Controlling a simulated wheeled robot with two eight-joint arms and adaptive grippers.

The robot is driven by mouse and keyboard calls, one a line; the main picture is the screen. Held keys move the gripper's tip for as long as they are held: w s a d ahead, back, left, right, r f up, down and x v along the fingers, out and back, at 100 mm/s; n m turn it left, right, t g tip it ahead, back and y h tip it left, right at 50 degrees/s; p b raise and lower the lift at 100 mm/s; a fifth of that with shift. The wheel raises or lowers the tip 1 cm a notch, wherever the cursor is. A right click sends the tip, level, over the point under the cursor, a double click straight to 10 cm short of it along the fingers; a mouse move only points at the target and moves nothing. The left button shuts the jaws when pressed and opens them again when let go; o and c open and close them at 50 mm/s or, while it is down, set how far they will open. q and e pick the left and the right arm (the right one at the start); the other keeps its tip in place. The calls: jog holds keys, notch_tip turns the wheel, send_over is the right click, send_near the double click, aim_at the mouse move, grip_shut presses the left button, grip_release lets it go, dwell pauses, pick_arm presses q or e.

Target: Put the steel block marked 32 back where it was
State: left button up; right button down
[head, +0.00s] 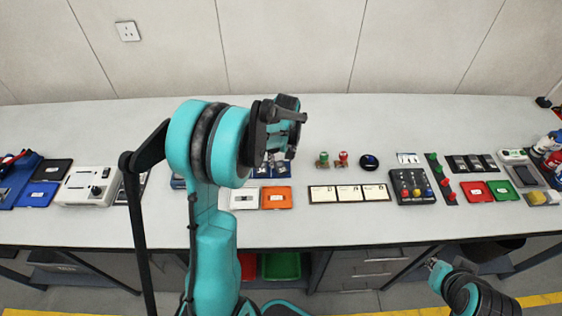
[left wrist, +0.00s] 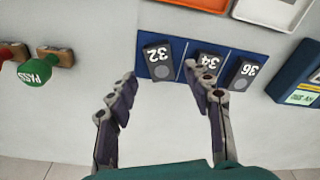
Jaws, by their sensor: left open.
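The steel block marked 32 (left wrist: 158,62) is a dark block with a light top label. In the left wrist view it stands at the left end of a blue holder (left wrist: 188,45), slightly turned; I cannot tell if it is fully seated. Blocks marked 34 (left wrist: 208,63) and 36 (left wrist: 245,72) stand beside it. My left gripper (left wrist: 164,92) is open and empty, its fingers in front of blocks 32 and 34. In the head view my left gripper (head: 290,122) is above the blue holder (head: 265,172) and partly hides it. My right gripper (head: 438,265) is low in front of the table.
A white tray (head: 244,198) and an orange tray (head: 276,198) lie in front of the holder. Green and red stamps (head: 333,158) stand to its right, with a card strip (head: 348,193) nearer the front edge. Bare tabletop lies behind the holder.

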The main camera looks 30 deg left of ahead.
aim_at(283, 170)
pick_arm(q)
jog(key=s+d+r+m+t+p, duration=0.1)
jog(key=s+d+r+m+t, duration=0.15)
jog(key=s+d+r, duration=0.4)
jog(key=s+d+r+m+t+p, duration=0.1)
jog(key=s+d+r+m, duration=0.2)
jog(key=r, duration=0.6)
jog(key=s+d+m+t+h, duration=0.1)
jog(key=s+d+m+t, duration=0.2)
jog(key=s, duration=0.6)
jog(key=shift+d+f+m, duration=0.25)
jog(key=shift+d+m, duration=0.9)
